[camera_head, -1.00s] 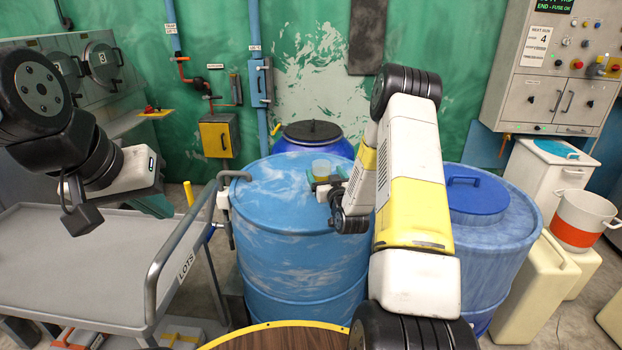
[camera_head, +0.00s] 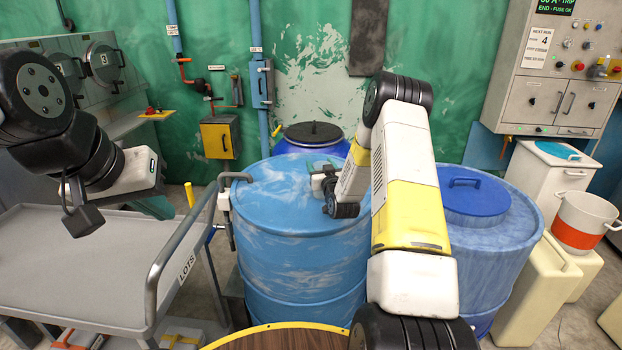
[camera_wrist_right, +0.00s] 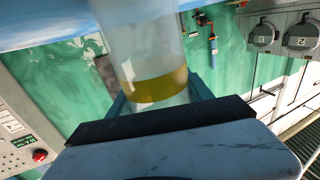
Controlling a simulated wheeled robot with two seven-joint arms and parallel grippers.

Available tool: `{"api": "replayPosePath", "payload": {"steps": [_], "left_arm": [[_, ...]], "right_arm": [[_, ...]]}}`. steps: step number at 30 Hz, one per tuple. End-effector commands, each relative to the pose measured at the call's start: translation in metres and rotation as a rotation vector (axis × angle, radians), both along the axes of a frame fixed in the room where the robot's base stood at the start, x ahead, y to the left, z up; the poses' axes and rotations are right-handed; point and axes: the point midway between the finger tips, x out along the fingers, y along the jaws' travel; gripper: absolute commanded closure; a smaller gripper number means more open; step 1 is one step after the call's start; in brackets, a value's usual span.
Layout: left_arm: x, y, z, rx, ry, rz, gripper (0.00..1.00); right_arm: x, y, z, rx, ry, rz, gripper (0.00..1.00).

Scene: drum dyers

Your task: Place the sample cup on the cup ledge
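The sample cup (camera_wrist_right: 152,60) is clear with a yellow-amber band of liquid. In the right wrist view it stands between the teal fingers of my right gripper (camera_wrist_right: 160,98), which look closed on its sides. In the head view my right gripper (camera_head: 322,166) is over the top of the blue drum (camera_head: 290,215), near its right rear; the cup cannot be made out there. My left gripper (camera_head: 152,206) is over the grey cart, its fingers mostly hidden behind the wrist. I cannot pick out the cup ledge with certainty.
A lidded blue drum (camera_head: 478,205) stands to the right, and a darker drum (camera_head: 313,135) behind. The grey cart (camera_head: 80,260) with its rail (camera_head: 185,250) is at left. A round wooden top (camera_head: 285,338) is in front. The control panel (camera_head: 560,70) hangs at right.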

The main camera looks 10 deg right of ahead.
Motion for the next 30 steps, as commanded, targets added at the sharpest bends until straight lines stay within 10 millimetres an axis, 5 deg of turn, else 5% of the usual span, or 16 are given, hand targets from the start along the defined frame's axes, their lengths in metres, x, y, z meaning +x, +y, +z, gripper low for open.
{"api": "replayPosePath", "payload": {"steps": [6, 17, 25, 30], "left_arm": [[0.000, 0.000, 0.000, 0.000, 0.000, 0.000, 1.00], [0.000, 0.000, 0.000, 0.000, 0.000, 0.000, 1.00], [0.000, 0.000, 0.000, 0.000, 0.000, 0.000, 1.00], [0.000, 0.000, 0.000, 0.000, 0.000, 0.000, 1.00]], "right_arm": [[0.000, 0.000, 0.000, 0.000, 0.000, 0.000, 1.00], [0.000, 0.000, 0.005, -0.001, -0.001, 0.000, 1.00], [0.000, 0.000, 0.038, -0.001, -0.004, -0.001, 1.00], [-0.036, -0.001, 0.039, 0.000, 0.002, -0.001, 1.00]]}}
